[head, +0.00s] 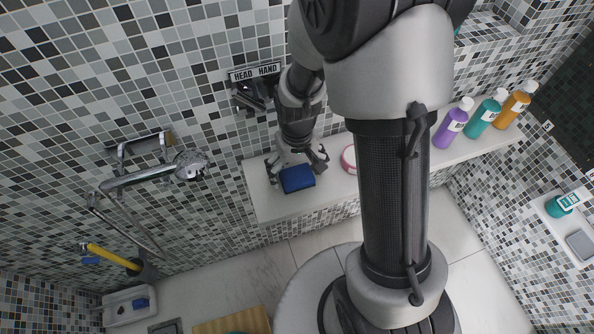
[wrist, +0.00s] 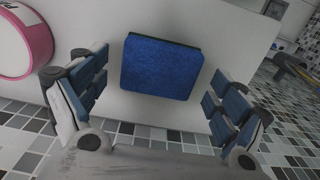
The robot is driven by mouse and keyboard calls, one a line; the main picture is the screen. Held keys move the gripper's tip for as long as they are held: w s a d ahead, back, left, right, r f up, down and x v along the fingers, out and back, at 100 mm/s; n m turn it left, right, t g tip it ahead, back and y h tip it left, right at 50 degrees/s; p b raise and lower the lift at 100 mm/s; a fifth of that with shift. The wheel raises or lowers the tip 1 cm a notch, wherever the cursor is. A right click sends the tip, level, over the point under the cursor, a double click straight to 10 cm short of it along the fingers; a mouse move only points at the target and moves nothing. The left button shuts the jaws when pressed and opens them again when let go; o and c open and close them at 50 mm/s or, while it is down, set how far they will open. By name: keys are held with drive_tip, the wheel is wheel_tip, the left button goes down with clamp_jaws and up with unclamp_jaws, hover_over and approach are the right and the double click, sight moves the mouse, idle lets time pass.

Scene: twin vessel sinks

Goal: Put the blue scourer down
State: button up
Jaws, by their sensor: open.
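The blue scourer (head: 297,179) is a blue rectangular pad with a dark underside. It rests on the white ledge (head: 270,208) near the ledge's left end. In the wrist view the scourer (wrist: 160,67) lies between and a little beyond the fingers, with a gap on each side. My gripper (head: 299,170) is open above the scourer. In the wrist view my gripper's (wrist: 160,105) two fingers are spread wide and do not touch it.
A pink-rimmed round tub (head: 348,160) stands right of the scourer; it also shows in the wrist view (wrist: 22,40). Purple (head: 451,125), teal (head: 483,120) and orange (head: 511,108) bottles stand farther right. A shower fitting (head: 160,172) juts from the left wall.

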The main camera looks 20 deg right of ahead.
wheel_tip(320, 180, up, 12)
drive_tip(key=p, duration=0.4)
wheel_tip(320, 180, up, 10)
drive_tip(key=t, duration=0.2)
hover_over(297, 176)
drive_tip(key=s, duration=0.5)
drive_tip(key=s+r+t, duration=0.2)
drive_tip(key=s+r, duration=0.4)
drive_tip(key=s, duration=0.4)
drive_tip(key=shift+r+t, duration=0.3)
drive_tip(key=shift+r, duration=0.05)
drive_tip(key=shift+o, duration=0.5)
drive_tip(key=shift+w+d, duration=0.1)
